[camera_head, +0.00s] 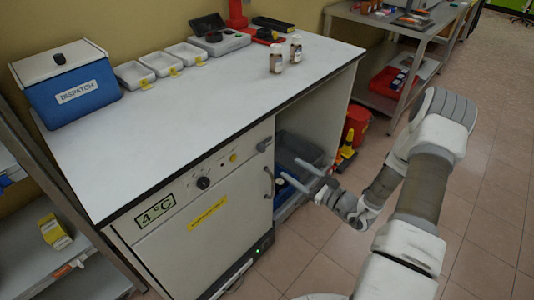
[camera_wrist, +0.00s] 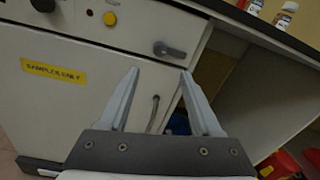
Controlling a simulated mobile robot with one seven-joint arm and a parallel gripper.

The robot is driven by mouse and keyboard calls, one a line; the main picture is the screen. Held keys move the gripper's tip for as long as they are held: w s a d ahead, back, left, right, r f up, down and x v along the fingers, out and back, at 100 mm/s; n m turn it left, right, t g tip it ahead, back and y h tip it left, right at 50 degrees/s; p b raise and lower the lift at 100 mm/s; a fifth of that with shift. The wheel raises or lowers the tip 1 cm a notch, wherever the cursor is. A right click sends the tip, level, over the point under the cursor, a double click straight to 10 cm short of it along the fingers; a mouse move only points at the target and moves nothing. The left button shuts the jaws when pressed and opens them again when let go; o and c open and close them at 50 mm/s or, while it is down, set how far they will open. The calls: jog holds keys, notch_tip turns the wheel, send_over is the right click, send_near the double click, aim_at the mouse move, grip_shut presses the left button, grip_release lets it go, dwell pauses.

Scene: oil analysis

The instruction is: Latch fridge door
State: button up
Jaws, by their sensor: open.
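The fridge door (camera_head: 232,200) is the white front panel under the bench, with a yellow "SAMPLES ONLY" label. It looks closed or nearly so; I cannot tell whether a small gap remains. A grey latch lever (camera_wrist: 170,50) sits above the door's right side and points right, roughly level; it also shows in the head view (camera_head: 264,145). A curved vertical door handle (camera_wrist: 153,113) is below it. My gripper (camera_head: 289,168) is open and empty, in front of the door's right edge. In the wrist view my fingertips (camera_wrist: 160,72) are below the latch, apart from it in the picture.
An open bay with a grey bin (camera_head: 296,152) lies right of the fridge. On the worktop (camera_head: 200,120) stand two small bottles, white trays and a blue dispatch box (camera_head: 80,92). A red container (camera_head: 357,124) stands beyond the bench. The tiled floor at right is clear.

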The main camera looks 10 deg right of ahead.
aim_at(264, 150)
jog(key=b+x, duration=0.1)
jog(key=x, duration=1.1)
jog(key=shift+c, duration=0.2)
grip_shut()
